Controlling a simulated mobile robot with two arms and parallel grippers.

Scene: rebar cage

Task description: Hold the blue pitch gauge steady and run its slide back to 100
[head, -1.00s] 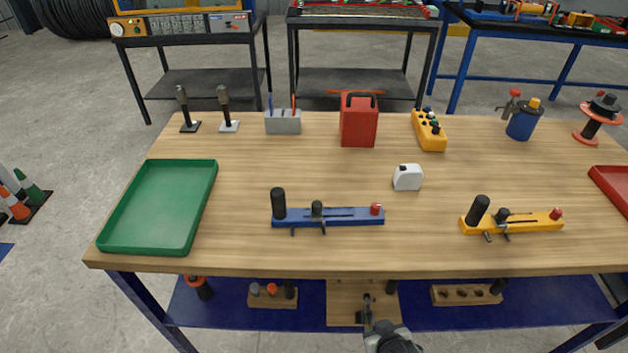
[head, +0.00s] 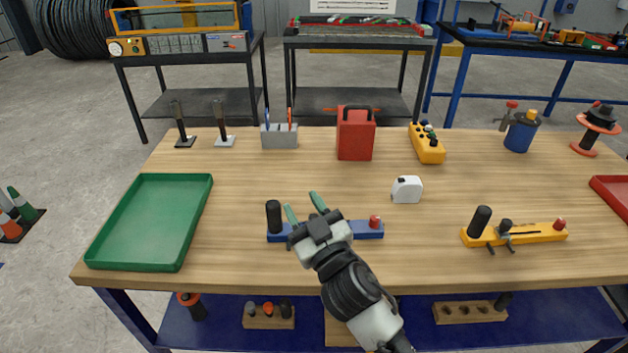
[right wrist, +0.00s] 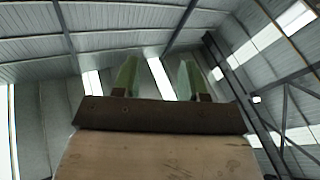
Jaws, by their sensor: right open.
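The blue pitch gauge (head: 366,231) lies on the front middle of the wooden table. Its black upright grip (head: 273,216) is at the left end and its red knob (head: 375,221) at the right end. My right gripper (head: 303,205) covers the middle of the gauge in the head view, hiding the slide and its scale. Its two green fingers are apart with nothing between them. In the right wrist view the open fingers (right wrist: 158,76) point up at the roof, and no gauge shows there. I cannot tell how high the gripper is above the gauge. My left gripper is out of view.
A yellow gauge (head: 525,234) lies to the right and a green tray (head: 95,256) to the left. A white tape measure (head: 407,189) sits behind the blue gauge. A red case (head: 355,138) and other tools line the back. The wood between tray and blue gauge is clear.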

